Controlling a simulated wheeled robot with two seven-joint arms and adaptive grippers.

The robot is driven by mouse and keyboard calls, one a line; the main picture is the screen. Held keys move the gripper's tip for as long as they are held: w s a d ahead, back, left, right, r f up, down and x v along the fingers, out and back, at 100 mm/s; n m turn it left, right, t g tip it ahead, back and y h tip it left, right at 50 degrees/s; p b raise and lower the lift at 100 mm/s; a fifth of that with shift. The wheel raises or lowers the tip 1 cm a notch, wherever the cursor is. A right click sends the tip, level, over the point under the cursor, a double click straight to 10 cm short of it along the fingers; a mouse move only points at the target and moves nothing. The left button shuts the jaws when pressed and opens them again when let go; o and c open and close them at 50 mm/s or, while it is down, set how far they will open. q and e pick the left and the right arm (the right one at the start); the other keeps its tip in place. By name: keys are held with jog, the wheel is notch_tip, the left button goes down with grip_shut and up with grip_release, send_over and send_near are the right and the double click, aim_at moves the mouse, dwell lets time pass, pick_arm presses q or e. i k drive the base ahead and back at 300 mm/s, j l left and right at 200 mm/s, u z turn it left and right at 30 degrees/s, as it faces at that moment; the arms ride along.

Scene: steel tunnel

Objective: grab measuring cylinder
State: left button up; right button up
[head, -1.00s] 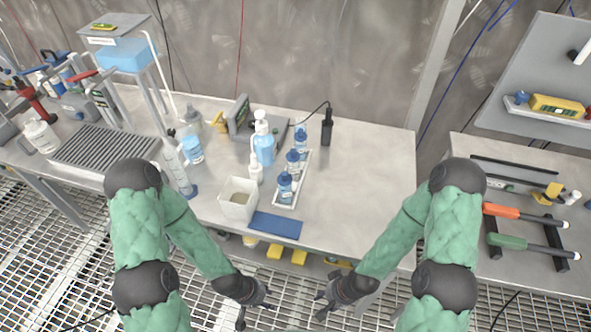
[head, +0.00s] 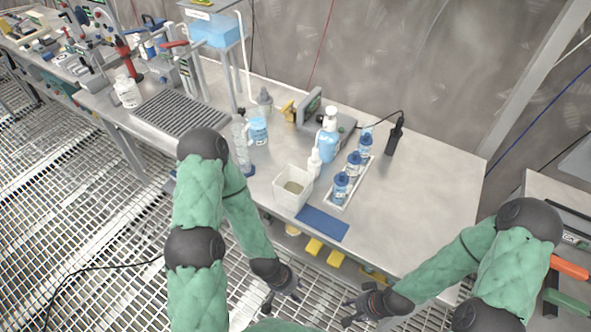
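The measuring cylinder (head: 241,146) is a tall clear cylinder with a blue base. It stands upright near the front edge of the steel table, partly hidden behind my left arm. My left gripper (head: 282,299) hangs in front of the table, below and right of the cylinder, well apart from it. Its dark fingers look spread and hold nothing. My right gripper (head: 358,308) is further right, also in front of the table edge, with its fingers apart and empty.
A white square container (head: 292,188) and a blue mat (head: 322,223) lie right of the cylinder. A white tray (head: 336,203) holds blue-capped bottles. A blue-labelled beaker (head: 258,130) stands close behind the cylinder. A ribbed grey drain mat (head: 180,113) lies left. The table's right part is clear.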

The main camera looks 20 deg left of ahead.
aim_at(238, 131)
jog(key=j, duration=1.3)
